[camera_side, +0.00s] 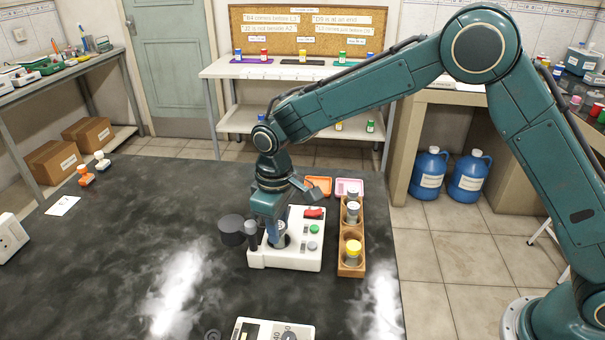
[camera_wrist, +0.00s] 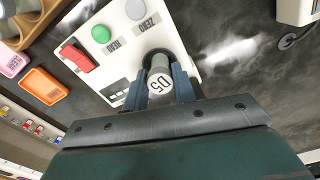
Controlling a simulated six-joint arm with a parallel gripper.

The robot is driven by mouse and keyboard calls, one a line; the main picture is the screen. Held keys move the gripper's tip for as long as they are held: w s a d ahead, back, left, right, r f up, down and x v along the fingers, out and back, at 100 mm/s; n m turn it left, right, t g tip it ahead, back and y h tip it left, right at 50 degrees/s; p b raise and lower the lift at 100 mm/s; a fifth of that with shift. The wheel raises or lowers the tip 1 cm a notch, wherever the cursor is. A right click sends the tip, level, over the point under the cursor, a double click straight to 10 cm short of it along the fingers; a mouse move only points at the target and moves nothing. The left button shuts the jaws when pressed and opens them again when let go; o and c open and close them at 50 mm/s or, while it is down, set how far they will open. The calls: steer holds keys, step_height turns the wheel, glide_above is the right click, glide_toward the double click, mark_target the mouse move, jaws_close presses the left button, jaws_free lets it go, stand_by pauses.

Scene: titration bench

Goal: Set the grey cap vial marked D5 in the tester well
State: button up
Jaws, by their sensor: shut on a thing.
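The grey-topped vial marked D5 (camera_wrist: 159,82) is between the two fingers of my gripper (camera_wrist: 160,88) in the wrist view, its round label facing the camera. My gripper also shows in the side view (camera_side: 278,238), pointing down at the left part of the white tester (camera_side: 301,258). The tester also shows in the wrist view (camera_wrist: 126,36). The dark round well (camera_wrist: 157,54) shows around and behind the vial. The vial is at the well, but the fingers hide its lower end, so I cannot tell how deep it sits.
A wooden rack (camera_side: 344,268) right of the tester holds a yellow-cap vial (camera_side: 353,248) and a grey-cap vial (camera_side: 353,211). A dark cylinder (camera_side: 232,230) stands left of the tester. Orange (camera_side: 319,184) and pink (camera_side: 349,184) trays lie behind. The bench's left side is largely clear.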

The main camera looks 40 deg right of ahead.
steer(key=shift+f, duration=0.55)
stand_by(0.4)
steer(key=o, duration=1.3)
steer(key=shift+r, duration=0.15)
steer(key=shift+r, duration=2.85)
